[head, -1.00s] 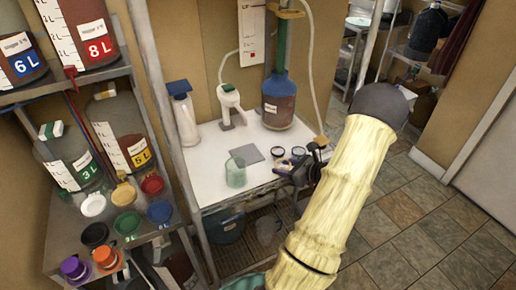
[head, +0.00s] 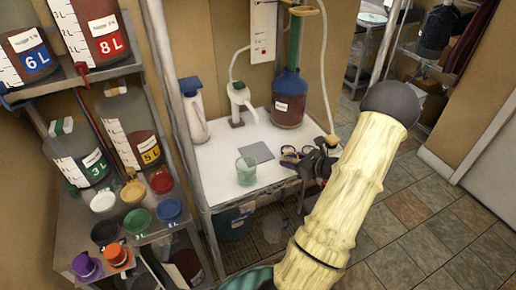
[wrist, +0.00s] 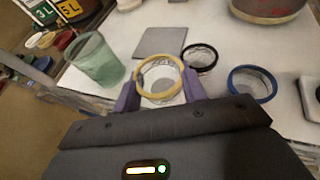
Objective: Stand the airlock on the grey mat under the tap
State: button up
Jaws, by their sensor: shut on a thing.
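My gripper (wrist: 161,94) is shut on a small clear cup-like piece with a yellow rim (wrist: 145,66), which seems to be the airlock. It is held upright between the two purple-grey fingers; its lower part is partly hidden, so I cannot tell whether it touches the worktop. In the head view my gripper (head: 318,163) is over the worktop's right front part, and the held piece is hard to make out. The flat grey mat (wrist: 160,42) lies bare beyond the held piece; it also shows in the head view (head: 258,152). A white tap-like fitting (head: 240,102) stands behind the mat.
A black-rimmed piece (wrist: 200,58) and a blue-rimmed piece (wrist: 251,84) stand right of the held one. A green tumbler (wrist: 95,60) stands to the left. A brown, blue-topped vessel (head: 289,102) stands behind. Shelves with large jars (head: 82,160) flank the worktop.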

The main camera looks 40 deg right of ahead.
jog(key=w+p, duration=0.1)
jog(key=w, duration=0.3)
jog(key=w+a+p, duration=0.1)
jog(key=w, duration=0.4)
jog(key=w+a+p, duration=0.1)
jog(key=w, duration=0.4)
jog(key=shift+a, duration=0.15)
jog(key=shift+w+p, duration=0.3)
jog(key=shift+w+a+r, duration=0.15)
jog(key=shift+w, duration=0.35)
notch_tip(320, 180, down, 3)
jog(key=shift+f+p, duration=0.1)
jog(key=shift+p, duration=0.85)
jog(key=shift+f, duration=0.25)
